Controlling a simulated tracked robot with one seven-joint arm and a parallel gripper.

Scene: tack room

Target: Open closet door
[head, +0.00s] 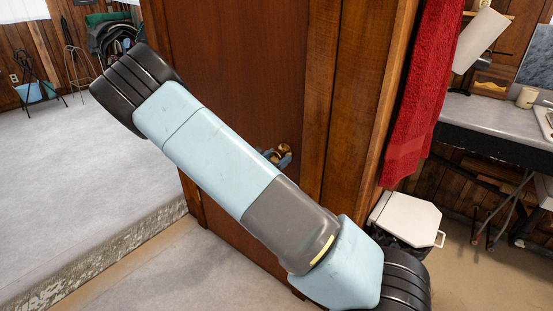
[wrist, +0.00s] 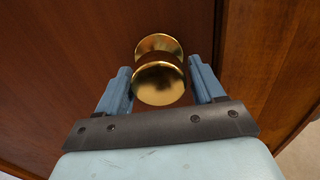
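The closet door (head: 230,60) is a reddish-brown wooden panel behind my arm in the head view. It looks shut against its wooden frame (head: 335,90). The door (wrist: 60,50) also fills most of the wrist view. A round brass knob (wrist: 159,80) on it sits between the two blue fingers of my gripper (wrist: 161,84). The fingers are apart, with a small gap visible on each side of the knob. In the head view the knob (head: 284,150) is small and partly hidden by my arm; little of the gripper shows there.
A red towel (head: 423,90) hangs right of the door frame. A white-lidded bin (head: 405,218) stands below it, near a counter (head: 490,122). A raised carpeted floor (head: 70,170) with a step edge lies to the left, with saddle gear (head: 115,35) at the back.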

